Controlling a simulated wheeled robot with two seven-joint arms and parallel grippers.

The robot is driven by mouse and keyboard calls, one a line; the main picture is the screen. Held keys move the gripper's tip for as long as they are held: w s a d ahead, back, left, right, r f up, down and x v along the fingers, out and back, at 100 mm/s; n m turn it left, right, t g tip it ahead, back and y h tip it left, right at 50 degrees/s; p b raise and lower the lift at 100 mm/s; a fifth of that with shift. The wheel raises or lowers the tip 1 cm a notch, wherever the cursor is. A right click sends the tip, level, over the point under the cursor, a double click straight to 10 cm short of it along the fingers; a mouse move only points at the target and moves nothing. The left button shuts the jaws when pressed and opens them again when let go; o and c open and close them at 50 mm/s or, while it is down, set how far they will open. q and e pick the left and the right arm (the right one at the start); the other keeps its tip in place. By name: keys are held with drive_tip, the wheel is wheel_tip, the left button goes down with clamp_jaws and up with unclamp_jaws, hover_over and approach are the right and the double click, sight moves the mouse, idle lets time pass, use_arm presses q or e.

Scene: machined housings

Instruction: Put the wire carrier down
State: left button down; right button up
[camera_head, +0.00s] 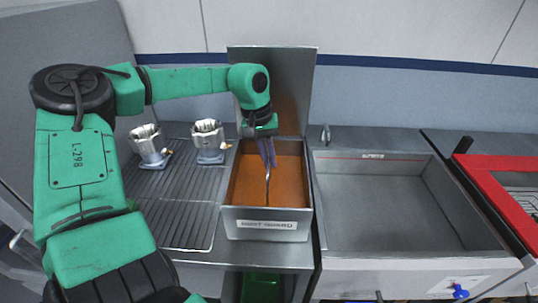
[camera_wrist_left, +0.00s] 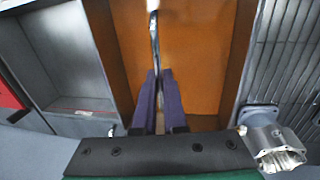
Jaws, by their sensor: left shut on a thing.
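My left gripper (camera_head: 267,162) points down over a grey metal tank (camera_head: 265,213) with an orange-brown interior. Its purple fingers are shut on a thin dark rod, which appears to be the wire carrier (camera_head: 267,187). The carrier hangs down into the tank. In the left wrist view, the carrier (camera_wrist_left: 154,42) runs away from between the fingertips (camera_wrist_left: 158,76) against the orange-brown interior, with a pale spot at its far end. I cannot tell whether its lower end touches the bottom. My right gripper is not in view.
Two silvery machined housings (camera_head: 150,141) (camera_head: 207,135) stand on bluish bases on a ribbed drain rack (camera_head: 175,205) left of the tank. A raised metal panel (camera_head: 272,70) stands behind the tank. An empty grey basin (camera_head: 395,205) is to the right, then a red-framed unit (camera_head: 492,185).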

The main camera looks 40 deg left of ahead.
use_arm(q)
drive_tip(key=shift+f+b, duration=0.15)
drive_tip(key=shift+b, duration=0.15)
drive_tip(key=c, duration=1)
unclamp_jaws()
drive_tip(key=shift+r, duration=0.25)
drive_tip(key=shift+a+r, duration=0.1)
drive_tip(key=shift+r, duration=0.2)
drive_tip(key=r, duration=0.3)
drive_tip(key=s+a+r+b, duration=0.1)
drive_tip(key=r, duration=0.7)
drive_tip(key=shift+s+a+r+b, duration=0.1)
drive_tip(key=shift+s+a+b, duration=0.1)
drive_tip(key=shift+a+b, duration=0.1)
